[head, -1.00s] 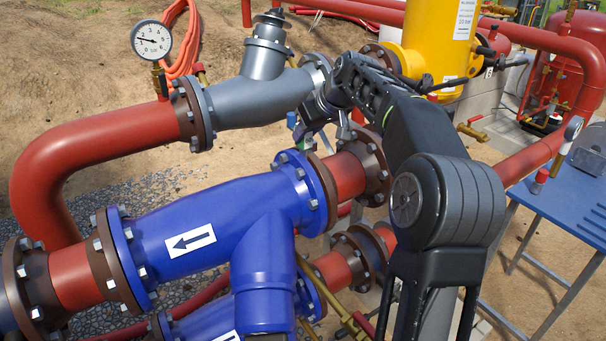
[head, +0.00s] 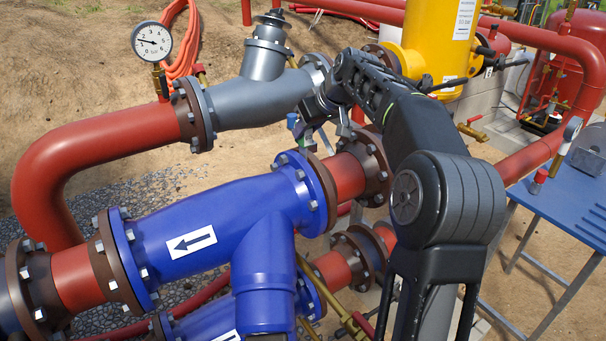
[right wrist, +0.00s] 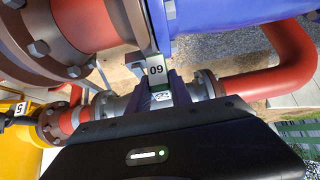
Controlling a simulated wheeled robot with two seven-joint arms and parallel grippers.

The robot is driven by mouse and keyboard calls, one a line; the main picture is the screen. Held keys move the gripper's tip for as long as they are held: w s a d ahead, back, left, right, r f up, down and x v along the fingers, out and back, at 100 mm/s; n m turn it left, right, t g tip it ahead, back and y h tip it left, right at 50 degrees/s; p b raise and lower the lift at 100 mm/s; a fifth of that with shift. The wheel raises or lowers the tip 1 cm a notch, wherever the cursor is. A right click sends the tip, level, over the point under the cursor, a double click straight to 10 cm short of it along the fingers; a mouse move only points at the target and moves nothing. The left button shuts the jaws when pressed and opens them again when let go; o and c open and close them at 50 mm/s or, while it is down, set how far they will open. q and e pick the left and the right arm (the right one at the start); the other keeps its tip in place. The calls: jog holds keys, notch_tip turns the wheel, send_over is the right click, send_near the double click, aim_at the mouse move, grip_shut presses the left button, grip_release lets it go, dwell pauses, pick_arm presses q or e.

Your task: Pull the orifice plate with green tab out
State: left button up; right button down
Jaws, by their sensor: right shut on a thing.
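The orifice plate's tab (right wrist: 157,70), pale with a green tint and marked with a number, shows in the right wrist view. It sticks out from the flange joint beside the blue pipe body (right wrist: 215,14). My right gripper (right wrist: 160,88) is shut on this tab. The plate's round part is hidden between the flanges. In the head view my right gripper (head: 325,138) is above the joint between the blue pipe (head: 210,225) and the red flanged pipe (head: 347,175). The tab cannot be made out clearly there. My left gripper is not in view.
A grey strainer-like pipe (head: 262,92) and a pressure gauge (head: 151,41) lie behind. A yellow vessel (head: 437,45) stands behind my right arm. A blue table (head: 570,205) is at the right. A second flanged pipe (head: 335,268) runs below the blue one.

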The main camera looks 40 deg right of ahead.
jog(key=shift+r, duration=0.2)
notch_tip(320, 180, up, 9)
jog(key=p, duration=0.8)
jog(key=shift+r, duration=0.1)
notch_tip(320, 180, up, 2)
jog(key=shift+r+p, duration=0.2)
jog(key=shift+p, duration=0.95)
dwell(1.2)
